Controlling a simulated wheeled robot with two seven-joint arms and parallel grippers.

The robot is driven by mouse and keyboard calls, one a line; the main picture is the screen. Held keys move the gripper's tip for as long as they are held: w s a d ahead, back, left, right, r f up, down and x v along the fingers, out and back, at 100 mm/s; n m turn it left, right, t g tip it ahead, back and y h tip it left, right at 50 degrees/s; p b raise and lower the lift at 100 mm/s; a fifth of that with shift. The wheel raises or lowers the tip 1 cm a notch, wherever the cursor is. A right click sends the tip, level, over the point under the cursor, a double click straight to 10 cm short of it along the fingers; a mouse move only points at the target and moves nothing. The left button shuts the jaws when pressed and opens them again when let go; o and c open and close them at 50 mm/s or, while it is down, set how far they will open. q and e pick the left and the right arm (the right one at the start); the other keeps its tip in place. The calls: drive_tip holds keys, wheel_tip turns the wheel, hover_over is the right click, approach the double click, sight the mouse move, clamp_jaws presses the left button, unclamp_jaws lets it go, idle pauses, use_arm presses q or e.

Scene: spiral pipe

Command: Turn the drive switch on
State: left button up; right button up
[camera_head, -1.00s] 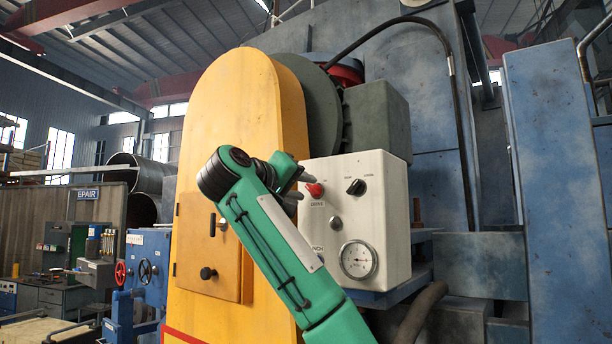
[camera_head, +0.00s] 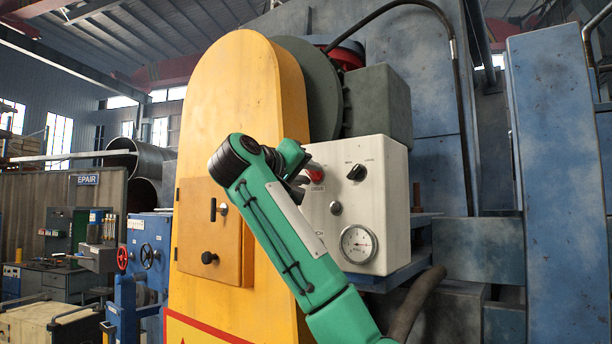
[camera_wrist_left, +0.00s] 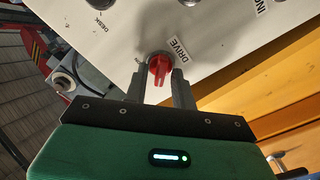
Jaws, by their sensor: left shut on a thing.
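The drive switch (camera_head: 316,174) is a red rotary knob at the upper left of a white control box (camera_head: 345,215). In the left wrist view the red knob (camera_wrist_left: 160,68) sits between my two grey fingers, beside the word DRIVE. My left gripper (camera_head: 304,180) comes in from the left and is shut on the knob. In the left wrist view its fingers (camera_wrist_left: 160,84) stand on either side of the knob. The fingers partly hide the knob in the head view. My right gripper is not in view.
A yellow housing (camera_head: 240,110) stands close to the left. A blue column (camera_head: 560,180) stands at the right.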

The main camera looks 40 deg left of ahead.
use_arm(q)
drive_tip(key=m+b, duration=0.4)
drive_tip(key=shift+f+b, duration=0.15)
drive_tip(key=shift+b, duration=0.15)
drive_tip(key=m+b, duration=0.2)
drive_tip(key=m, duration=0.2)
drive_tip(key=shift+d, duration=0.1)
drive_tip(key=m+b, duration=0.1)
drive_tip(key=m, duration=0.1)
drive_tip(key=shift+m, duration=0.4)
drive_tip(key=shift+d+r+m+b, duration=0.1)
drive_tip(key=shift+r+m+b, duration=0.15)
drive_tip(key=shift+m, duration=0.65)
drive_tip(key=m, duration=0.4)
drive_tip(key=shift+d+m, duration=0.15)
drive_tip(key=shift+m, duration=0.25)
